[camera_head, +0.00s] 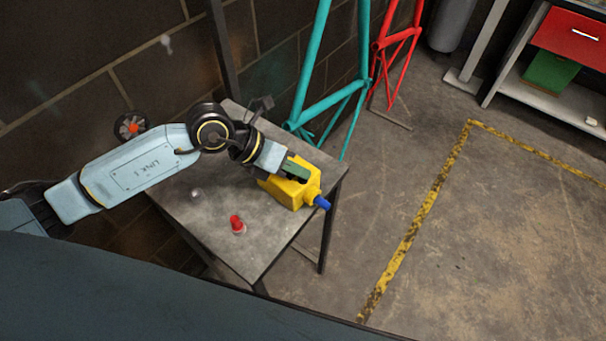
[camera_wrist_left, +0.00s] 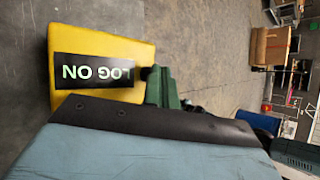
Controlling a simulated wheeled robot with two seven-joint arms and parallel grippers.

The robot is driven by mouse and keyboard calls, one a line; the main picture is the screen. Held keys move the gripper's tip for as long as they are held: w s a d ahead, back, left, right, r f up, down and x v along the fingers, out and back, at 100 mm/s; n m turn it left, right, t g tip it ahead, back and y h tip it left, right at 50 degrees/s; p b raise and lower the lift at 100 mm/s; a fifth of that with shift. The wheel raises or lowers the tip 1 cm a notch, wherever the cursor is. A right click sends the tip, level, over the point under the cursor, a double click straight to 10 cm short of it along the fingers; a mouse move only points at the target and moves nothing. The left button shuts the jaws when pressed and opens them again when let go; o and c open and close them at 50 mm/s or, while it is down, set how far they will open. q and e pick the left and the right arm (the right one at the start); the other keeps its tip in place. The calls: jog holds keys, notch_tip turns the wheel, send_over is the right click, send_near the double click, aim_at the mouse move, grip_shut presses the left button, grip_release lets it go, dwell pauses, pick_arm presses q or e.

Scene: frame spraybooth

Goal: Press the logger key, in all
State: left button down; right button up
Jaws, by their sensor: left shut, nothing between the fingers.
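The yellow logger box (camera_head: 283,191) stands on the grey table (camera_head: 215,245) near its right edge, with a blue tip (camera_head: 322,202) sticking out to the right. My left gripper (camera_head: 296,171) is shut and empty, right at the logger's upper side. Its dark green fingers (camera_wrist_left: 160,87) show beside the display's end. I cannot tell whether they touch the logger; the key is not clearly seen. My right gripper is out of view.
A red button-like piece (camera_head: 237,223) and a small clear piece (camera_head: 196,194) are on the table. A black disc with an orange centre (camera_head: 131,126) is by the wall. Teal (camera_head: 330,107) and red (camera_head: 398,40) frames stand behind. The floor at right is clear.

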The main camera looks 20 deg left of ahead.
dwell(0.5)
pick_arm(q)
jog(key=shift+r+p, duration=0.8)
jog(key=shift+r, duration=0.05)
notch_tip(320, 180, up, 5)
jog(key=p, duration=0.4)
dwell(0.5)
